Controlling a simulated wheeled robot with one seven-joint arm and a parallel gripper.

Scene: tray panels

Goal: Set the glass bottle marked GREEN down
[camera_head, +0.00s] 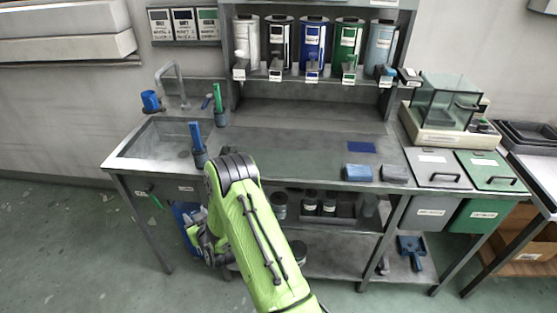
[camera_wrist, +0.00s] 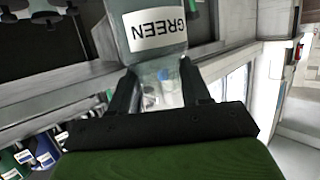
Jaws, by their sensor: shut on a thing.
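In the wrist view, a clear glass bottle (camera_wrist: 155,28) carries a white label reading GREEN, upside down in the picture. My gripper (camera_wrist: 160,86) is shut on its narrower part, one dark finger on each side. The labelled body extends past the fingers toward the top of the picture. In the head view, my green arm reaches forward and its wrist bends down at the front left of the steel bench (camera_head: 290,150). I cannot make out the bottle there, and what lies beneath it is unclear.
A sink (camera_head: 170,140) is at the bench's left, with a blue brush in a holder (camera_head: 199,158) near its front. Several dispensers stand on the back shelf. A blue sponge (camera_head: 358,172) lies at the front right. The bench middle is mostly clear.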

